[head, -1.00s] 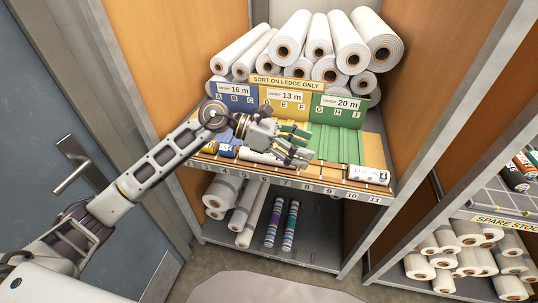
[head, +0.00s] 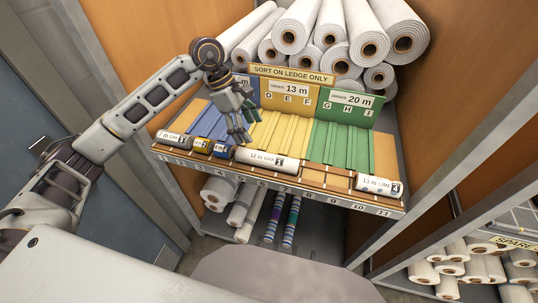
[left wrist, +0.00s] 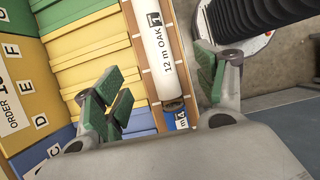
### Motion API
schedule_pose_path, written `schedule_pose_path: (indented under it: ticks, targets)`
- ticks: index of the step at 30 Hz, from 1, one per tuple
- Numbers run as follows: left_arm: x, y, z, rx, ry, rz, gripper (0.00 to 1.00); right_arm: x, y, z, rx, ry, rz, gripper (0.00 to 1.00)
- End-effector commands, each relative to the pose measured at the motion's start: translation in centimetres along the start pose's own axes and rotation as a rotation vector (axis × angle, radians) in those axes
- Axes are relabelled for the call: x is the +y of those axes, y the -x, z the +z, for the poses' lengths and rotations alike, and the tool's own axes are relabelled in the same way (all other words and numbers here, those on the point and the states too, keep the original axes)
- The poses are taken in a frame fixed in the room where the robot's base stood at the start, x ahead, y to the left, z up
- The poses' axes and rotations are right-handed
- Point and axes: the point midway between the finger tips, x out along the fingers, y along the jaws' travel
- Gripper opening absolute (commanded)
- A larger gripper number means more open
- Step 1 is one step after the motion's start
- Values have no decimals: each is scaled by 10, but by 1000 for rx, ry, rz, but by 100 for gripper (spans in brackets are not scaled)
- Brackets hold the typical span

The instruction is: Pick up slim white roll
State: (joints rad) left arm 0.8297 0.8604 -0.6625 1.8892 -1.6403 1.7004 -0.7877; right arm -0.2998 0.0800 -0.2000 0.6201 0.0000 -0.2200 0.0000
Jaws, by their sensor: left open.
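A slim white roll labelled "12 m OAK" (head: 270,160) lies along the front ledge near the middle. In the left wrist view the same white roll (left wrist: 160,55) runs lengthwise, its brown-cored end facing the gripper. My left gripper (head: 241,138) is open and empty, pointing down above the yellow and blue slats just behind the ledge. In the left wrist view its green-padded fingers (left wrist: 163,88) stand to either side of the roll's line, apart from it. Other ledge rolls are a white "7 m OAK" one (head: 174,139) at left and a white "13 m LIME" one (head: 378,184) at right.
Short yellow (head: 202,146) and blue (head: 221,151) rolls lie left of the 12 m roll. Order signs and a large stack of white rolls (head: 330,30) stand behind. Wooden side walls flank the shelf. The ledge is free between the middle and right rolls.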

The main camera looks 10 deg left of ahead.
Motion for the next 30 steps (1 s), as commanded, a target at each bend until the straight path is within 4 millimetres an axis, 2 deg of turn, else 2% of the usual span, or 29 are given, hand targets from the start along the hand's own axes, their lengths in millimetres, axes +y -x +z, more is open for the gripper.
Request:
schedule_pose_path:
  ticks: [11, 16, 30]
  targets:
    - [0, 0, -2, 7, 0, -1, 71, 0, 0, 0, -1, 0, 0, 67]
    - [0, -7, -2, 6, 1, -2, 71, 0, 1, 0, 0, 0, 0, 67]
    - [0, -64, -1, 6, 1, -4, 71, -1, 11, -1, 0, 0, -1, 67]
